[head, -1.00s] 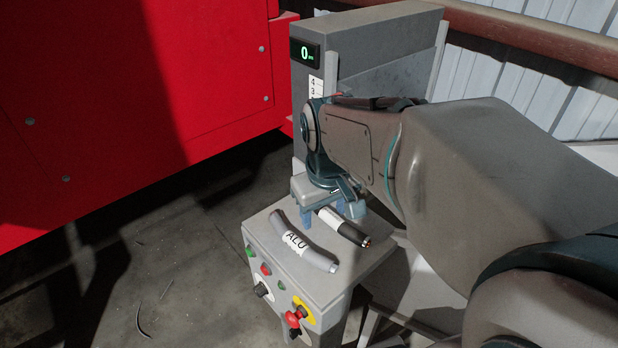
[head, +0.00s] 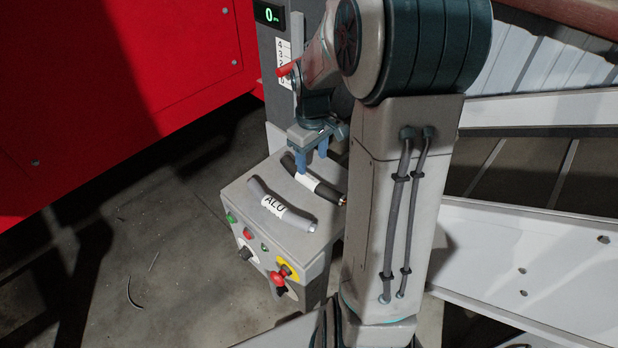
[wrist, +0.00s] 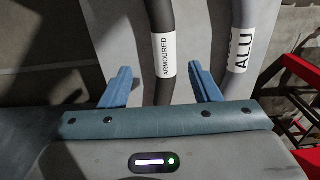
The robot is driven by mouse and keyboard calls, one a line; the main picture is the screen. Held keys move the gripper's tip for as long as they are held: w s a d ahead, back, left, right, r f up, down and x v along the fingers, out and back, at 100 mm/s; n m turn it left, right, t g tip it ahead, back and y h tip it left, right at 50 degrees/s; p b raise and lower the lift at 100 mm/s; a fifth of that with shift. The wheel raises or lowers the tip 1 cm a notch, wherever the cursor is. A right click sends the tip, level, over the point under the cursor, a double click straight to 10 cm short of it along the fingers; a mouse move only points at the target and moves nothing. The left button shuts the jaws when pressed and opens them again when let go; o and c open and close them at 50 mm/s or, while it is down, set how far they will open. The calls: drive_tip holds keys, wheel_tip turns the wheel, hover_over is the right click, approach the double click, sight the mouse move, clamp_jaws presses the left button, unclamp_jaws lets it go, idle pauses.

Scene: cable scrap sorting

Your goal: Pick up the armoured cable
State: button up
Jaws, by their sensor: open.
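The armoured cable (wrist: 164,85) is a dark piece with a white label reading ARMOURED. In the wrist view it runs between the two blue fingers of my open gripper (wrist: 164,88), nearer the middle than either finger. In the head view the armoured cable (head: 325,190) lies on the grey top of the machine, partly hidden behind my gripper (head: 311,163) and arm. My gripper is over its label and looks empty. I cannot tell the exact height of the fingers above the top.
A grey cable labelled ALU (head: 272,206) lies beside the armoured cable on the grey control box (head: 238,190). Buttons and a red knob (head: 279,279) are on its front. A grey column with a green display (head: 269,14) stands behind. A red cabinet (head: 110,90) is at left.

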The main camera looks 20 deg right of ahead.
sight(309, 176)
drive_tip(key=f, duration=0.3)
drive_tip(key=a+f+p, duration=0.1)
drive_tip(key=f, duration=0.1)
drive_tip(key=shift+w+f, duration=0.1)
drive_tip(key=shift+f, duration=0.6)
drive_tip(key=shift+d, duration=0.1)
clamp_jaws()
